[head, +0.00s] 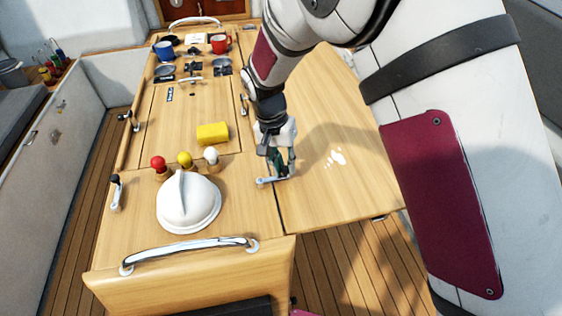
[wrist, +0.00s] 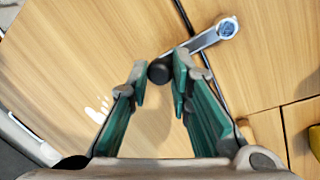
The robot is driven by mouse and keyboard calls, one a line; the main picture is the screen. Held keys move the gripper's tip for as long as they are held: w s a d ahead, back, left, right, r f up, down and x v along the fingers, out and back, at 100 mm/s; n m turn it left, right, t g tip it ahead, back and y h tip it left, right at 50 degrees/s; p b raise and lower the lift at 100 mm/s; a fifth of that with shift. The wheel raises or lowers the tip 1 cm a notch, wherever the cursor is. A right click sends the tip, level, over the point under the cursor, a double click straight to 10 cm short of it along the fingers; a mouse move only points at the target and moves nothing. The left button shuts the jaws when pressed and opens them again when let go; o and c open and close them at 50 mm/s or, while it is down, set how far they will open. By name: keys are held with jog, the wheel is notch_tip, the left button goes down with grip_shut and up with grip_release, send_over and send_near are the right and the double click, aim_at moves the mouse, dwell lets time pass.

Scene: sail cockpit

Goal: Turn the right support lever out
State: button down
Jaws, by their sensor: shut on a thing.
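The right support lever (head: 264,181) is a silver arm on the table near the seam to the right leaf. In the head view it points right, across the seam onto the leaf. In the wrist view its round pivot (wrist: 227,28) is at the upper right and its black knob (wrist: 159,73) is between the fingertips. My gripper (head: 280,172) reaches down from above and is shut on the knob. Its green-padded fingers (wrist: 160,70) show in the wrist view. The right leaf (head: 350,195) lies level with the table top.
A chrome rail (head: 190,254) crosses the near end. Another lever (head: 116,190) is at the left edge. White spots mark the otherwise clear leaf.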

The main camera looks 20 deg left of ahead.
jog(key=shift+s+m, duration=0.2)
jog(key=shift+m, duration=0.2)
jog(key=c, duration=1.4)
grip_release()
jog(key=shift+c, duration=0.2)
notch_tip(320, 180, up, 12)
jog(key=a, duration=0.2)
jog(key=shift+w, duration=0.15)
jog(key=shift+a+f, duration=0.1)
jog(key=shift+f, duration=0.05)
